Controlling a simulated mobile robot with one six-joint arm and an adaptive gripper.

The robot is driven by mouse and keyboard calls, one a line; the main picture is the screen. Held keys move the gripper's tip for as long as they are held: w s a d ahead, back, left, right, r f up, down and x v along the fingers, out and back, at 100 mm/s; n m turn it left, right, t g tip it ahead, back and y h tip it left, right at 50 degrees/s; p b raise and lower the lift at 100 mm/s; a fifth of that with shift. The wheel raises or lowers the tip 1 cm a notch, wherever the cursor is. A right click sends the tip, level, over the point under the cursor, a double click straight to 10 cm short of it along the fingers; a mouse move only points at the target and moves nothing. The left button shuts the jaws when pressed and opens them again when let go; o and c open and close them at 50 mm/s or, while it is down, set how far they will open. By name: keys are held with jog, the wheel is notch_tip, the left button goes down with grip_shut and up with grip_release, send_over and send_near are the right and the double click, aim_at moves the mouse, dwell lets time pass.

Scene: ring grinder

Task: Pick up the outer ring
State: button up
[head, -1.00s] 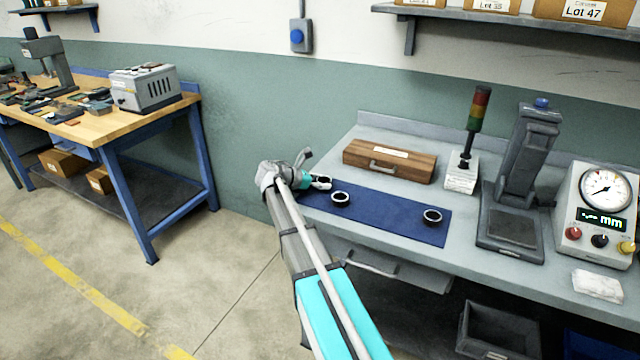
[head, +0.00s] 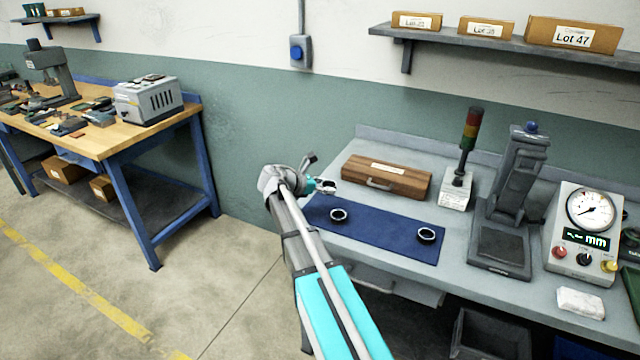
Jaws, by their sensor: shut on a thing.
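My gripper (head: 326,187) is above the back left part of the blue mat (head: 385,238). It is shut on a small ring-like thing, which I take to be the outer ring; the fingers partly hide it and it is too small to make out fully. Two other dark rings with pale rims lie flat on the mat: one ring (head: 338,216) just in front of my gripper and another ring (head: 427,235) near the right end. Neither touches the gripper.
A wooden case (head: 387,178) lies behind the mat. A signal light (head: 469,135), a press-like stand (head: 507,215) and a dial gauge unit (head: 583,225) stand to the right. A white cloth (head: 580,303) lies at the front edge. A shelf (head: 480,45) hangs above.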

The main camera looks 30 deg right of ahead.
jog(key=s+r+p, duration=0.4)
jog(key=s+r, duration=0.1)
jog(key=s, duration=0.5)
jog(key=shift+a+r, duration=0.1)
jog(key=shift+a, duration=0.05)
dwell(0.3)
dwell(0.5)
